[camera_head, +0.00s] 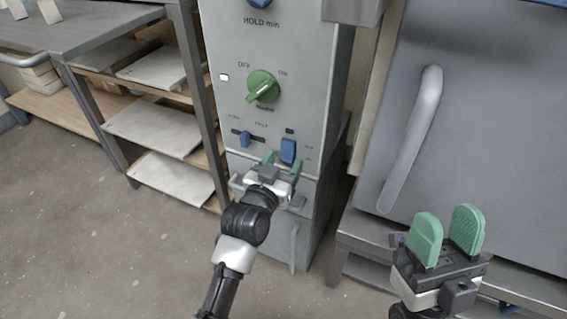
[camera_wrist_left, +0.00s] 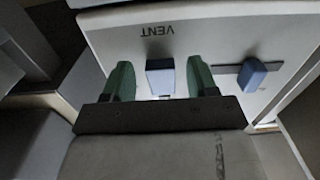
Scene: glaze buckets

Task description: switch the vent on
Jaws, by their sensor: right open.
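The blue vent switch (camera_head: 288,150) is low on the right of the grey control panel (camera_head: 222,40), with a small dark square above it. In the left wrist view the same blue switch (camera_wrist_left: 160,82) shows beside the upside-down word VENT. My left gripper (camera_head: 281,163) is open just below the switch. In the left wrist view its green fingers (camera_wrist_left: 161,80) appear on either side of the switch, with a gap at each side; I cannot tell whether they reach its depth. My right gripper (camera_head: 447,228) is open and empty at the lower right.
A blue slider (camera_head: 245,139) sits left of the switch. A green knob (camera_head: 263,87), marked OFF and ON, is above, with a lit indicator (camera_head: 224,77) beside it. A grey door with a handle (camera_head: 411,140) stands right. Shelves with pale slabs (camera_head: 152,128) stand left.

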